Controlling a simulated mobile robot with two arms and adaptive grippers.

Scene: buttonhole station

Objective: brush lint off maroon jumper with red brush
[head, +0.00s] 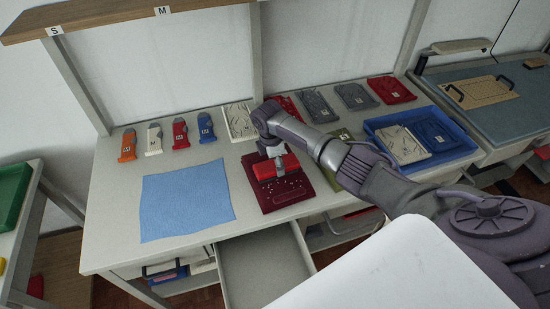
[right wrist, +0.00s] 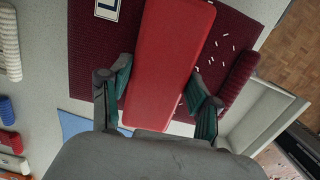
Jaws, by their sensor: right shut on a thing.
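The maroon jumper (head: 284,199) lies folded on the table, partly hidden by my right arm and the brush. It fills much of the right wrist view (right wrist: 92,50), with a white label bearing an L near the top. White lint specks (right wrist: 222,58) lie on it to the right of the brush. My right gripper (head: 273,157) is shut on the red brush (head: 271,174), one finger on each side of it in the right wrist view (right wrist: 165,60). The brush is over the jumper; I cannot tell whether it touches. My left gripper is not in view.
A blue cloth (head: 185,201) lies left of the jumper. An open drawer (head: 262,272) juts out below the front edge. Folded garments (head: 318,107) line the back; a blue tray (head: 453,150) is at right.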

